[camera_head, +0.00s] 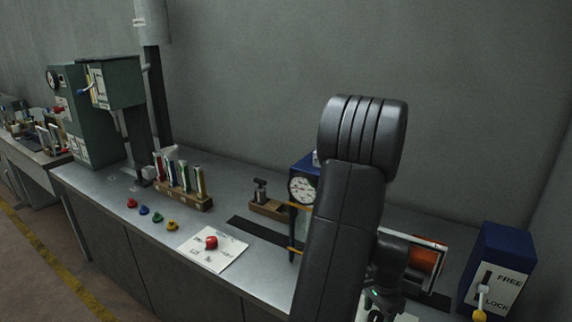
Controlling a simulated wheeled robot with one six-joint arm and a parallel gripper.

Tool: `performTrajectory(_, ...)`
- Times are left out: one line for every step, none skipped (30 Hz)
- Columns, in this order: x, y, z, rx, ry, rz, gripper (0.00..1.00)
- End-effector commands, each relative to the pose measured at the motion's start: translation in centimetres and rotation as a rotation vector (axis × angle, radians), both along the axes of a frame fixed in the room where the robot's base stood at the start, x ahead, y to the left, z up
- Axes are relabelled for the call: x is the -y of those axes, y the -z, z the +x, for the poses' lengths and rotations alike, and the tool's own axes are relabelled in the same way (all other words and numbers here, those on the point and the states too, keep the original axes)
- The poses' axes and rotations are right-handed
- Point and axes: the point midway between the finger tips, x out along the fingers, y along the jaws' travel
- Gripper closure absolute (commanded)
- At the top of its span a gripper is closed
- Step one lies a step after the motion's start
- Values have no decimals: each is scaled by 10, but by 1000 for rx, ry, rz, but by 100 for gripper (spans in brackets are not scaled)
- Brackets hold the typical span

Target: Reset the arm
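My dark arm rises through the right half of the view, in front of the bench. Its end, with my gripper (379,306), shows low in the picture beside a small green light. The fingers are dark, small and partly cut off by the bottom edge, so I cannot tell whether they are open or hold anything. An orange part in a pale frame (427,258) stands just right of my wrist and is partly hidden by it.
A blue gauge unit (303,188) is partly hidden behind my arm. A blue FREE/LOCK box (500,270) with a lever stands at right. A rack of coloured items (184,193), coloured knobs (158,217), a red button (211,242) and a green machine (92,110) stand leftward.

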Motion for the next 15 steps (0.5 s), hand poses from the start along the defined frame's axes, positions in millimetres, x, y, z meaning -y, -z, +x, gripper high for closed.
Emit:
performTrajectory(0,-2,0,-1,37,1,41)
performTrajectory(0,-2,0,-1,61,1,41)
performTrajectory(0,-2,0,-1,94,1,41)
performTrajectory(0,-2,0,-1,118,1,41)
performTrajectory(0,-3,0,-1,140,1,41)
performTrajectory(1,-9,1,4,135,-2,41)
performTrajectory(1,-14,1,5,134,-2,41)
performTrajectory(1,-18,1,5,133,-2,41)
performTrajectory(0,-24,1,5,133,-2,41)
performTrajectory(0,-28,1,4,132,-2,41)
performTrajectory(0,-32,1,4,132,-2,41)
performTrajectory(0,-38,1,4,132,-2,41)
performTrajectory(0,-42,1,3,131,-1,41)
performTrajectory(0,-45,1,4,131,-2,41)
performTrajectory(0,-50,1,4,131,-2,41)
